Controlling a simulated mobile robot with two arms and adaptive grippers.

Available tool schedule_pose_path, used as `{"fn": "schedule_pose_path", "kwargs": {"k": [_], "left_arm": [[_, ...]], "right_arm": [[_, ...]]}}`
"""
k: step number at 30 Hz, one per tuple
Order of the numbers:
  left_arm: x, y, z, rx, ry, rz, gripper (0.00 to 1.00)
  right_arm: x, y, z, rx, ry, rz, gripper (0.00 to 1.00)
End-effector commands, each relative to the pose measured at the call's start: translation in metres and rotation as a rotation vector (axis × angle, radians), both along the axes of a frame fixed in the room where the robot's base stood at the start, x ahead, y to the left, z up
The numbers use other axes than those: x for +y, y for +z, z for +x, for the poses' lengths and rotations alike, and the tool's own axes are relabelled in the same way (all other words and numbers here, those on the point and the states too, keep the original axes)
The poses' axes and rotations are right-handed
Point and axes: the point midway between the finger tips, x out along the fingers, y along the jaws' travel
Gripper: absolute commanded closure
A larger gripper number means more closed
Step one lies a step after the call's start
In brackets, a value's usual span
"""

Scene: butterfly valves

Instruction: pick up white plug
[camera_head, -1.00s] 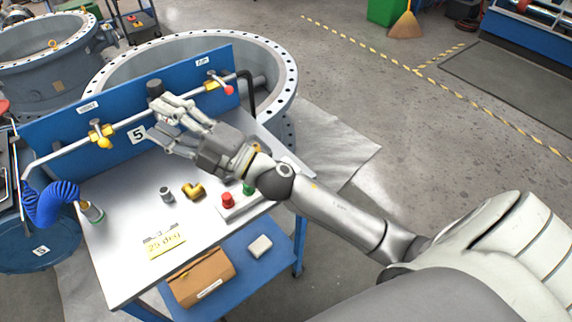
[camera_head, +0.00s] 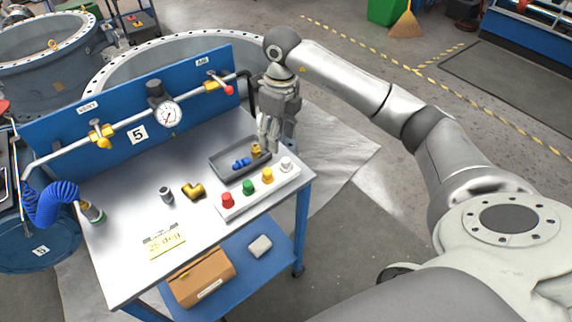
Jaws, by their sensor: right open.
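The white plug (camera_head: 286,164) stands at the right end of a white rack (camera_head: 246,201) on the table. Yellow (camera_head: 267,175), green (camera_head: 248,187) and red (camera_head: 227,200) plugs stand in a row to its left. My right gripper (camera_head: 270,142) points down with its fingers open and empty, above and slightly behind the white plug, near the right edge of the grey tray. A gap shows between the fingertips and the plug. My left gripper is not in view.
The grey tray (camera_head: 222,168) holds blue and brass fittings behind the rack. A pressure gauge (camera_head: 168,115) and pipe run along the blue back panel (camera_head: 60,140). A brass elbow (camera_head: 194,190) and a grey fitting (camera_head: 166,195) lie on the table (camera_head: 125,235).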

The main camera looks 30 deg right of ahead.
Motion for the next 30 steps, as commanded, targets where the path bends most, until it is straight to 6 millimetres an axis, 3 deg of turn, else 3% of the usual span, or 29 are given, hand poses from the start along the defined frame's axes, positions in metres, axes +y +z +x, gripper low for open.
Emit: {"fn": "schedule_pose_path", "kwargs": {"k": [5, 12, 19, 24, 30], "left_arm": [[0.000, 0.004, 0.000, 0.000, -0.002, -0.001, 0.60], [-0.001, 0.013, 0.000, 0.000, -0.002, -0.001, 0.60], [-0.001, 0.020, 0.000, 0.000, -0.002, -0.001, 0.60], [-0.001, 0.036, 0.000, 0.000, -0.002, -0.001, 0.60], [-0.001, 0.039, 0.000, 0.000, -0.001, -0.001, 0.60]], "right_arm": [[-0.020, -0.004, -0.003, 0.027, -0.027, -0.065, 0.52], [-0.019, -0.041, -0.004, 0.026, -0.026, -0.063, 0.52], [-0.020, -0.056, -0.005, 0.027, -0.025, -0.063, 0.52], [-0.021, -0.078, -0.009, 0.029, -0.026, -0.062, 0.52], [-0.021, -0.101, -0.008, 0.025, -0.025, -0.062, 0.52]]}}
